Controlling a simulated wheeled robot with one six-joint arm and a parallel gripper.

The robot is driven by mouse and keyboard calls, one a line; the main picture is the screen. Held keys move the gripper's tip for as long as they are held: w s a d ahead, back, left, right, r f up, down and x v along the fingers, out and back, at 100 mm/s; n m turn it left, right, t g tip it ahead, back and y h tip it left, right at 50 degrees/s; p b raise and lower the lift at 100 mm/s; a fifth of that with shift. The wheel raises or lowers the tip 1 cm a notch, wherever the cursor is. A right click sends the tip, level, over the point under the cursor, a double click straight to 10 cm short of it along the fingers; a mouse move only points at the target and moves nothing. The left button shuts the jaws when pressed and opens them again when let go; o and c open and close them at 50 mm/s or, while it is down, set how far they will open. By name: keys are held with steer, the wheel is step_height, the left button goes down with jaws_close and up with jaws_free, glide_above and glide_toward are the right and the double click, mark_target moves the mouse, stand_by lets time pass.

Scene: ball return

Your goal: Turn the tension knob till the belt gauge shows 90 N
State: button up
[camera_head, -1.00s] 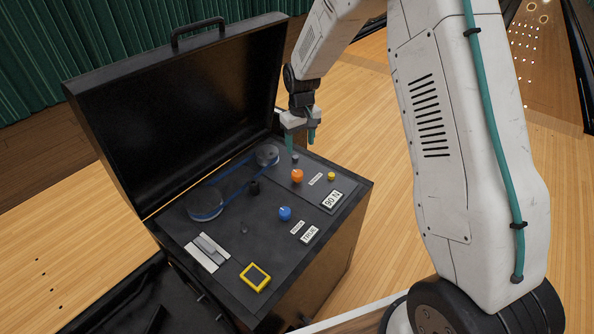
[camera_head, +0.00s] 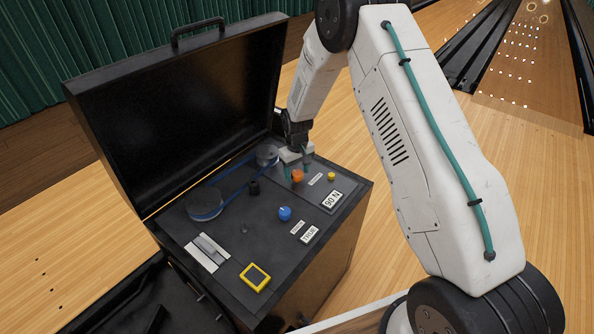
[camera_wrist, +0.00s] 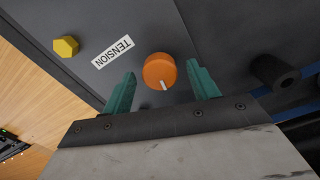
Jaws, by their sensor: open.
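The orange tension knob (camera_head: 297,177) stands on the machine's dark top panel, beside the TENSION label (camera_wrist: 113,52). In the wrist view the knob (camera_wrist: 160,68) has a white pointer mark facing my gripper's palm. My gripper (camera_head: 296,171) is open, low over the panel at the knob. In the wrist view its green fingers (camera_wrist: 162,86) stand on either side of the knob, with a gap on each side. The belt gauge (camera_head: 332,200) is a white display reading a two-digit value in N; its first digit is too small to tell between 8 and 9.
A yellow knob (camera_head: 332,176) sits right of the orange one, a blue knob (camera_head: 285,213) in front. The open lid (camera_head: 185,110) rises behind.

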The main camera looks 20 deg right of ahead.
mark_target(297, 173)
steer(key=c, duration=1)
steer(key=shift+m, duration=2.2)
steer(key=o, duration=1)
steer(key=shift+r, duration=0.15)
step_height(297, 173, up, 8)
steer(key=shift+f, duration=0.2)
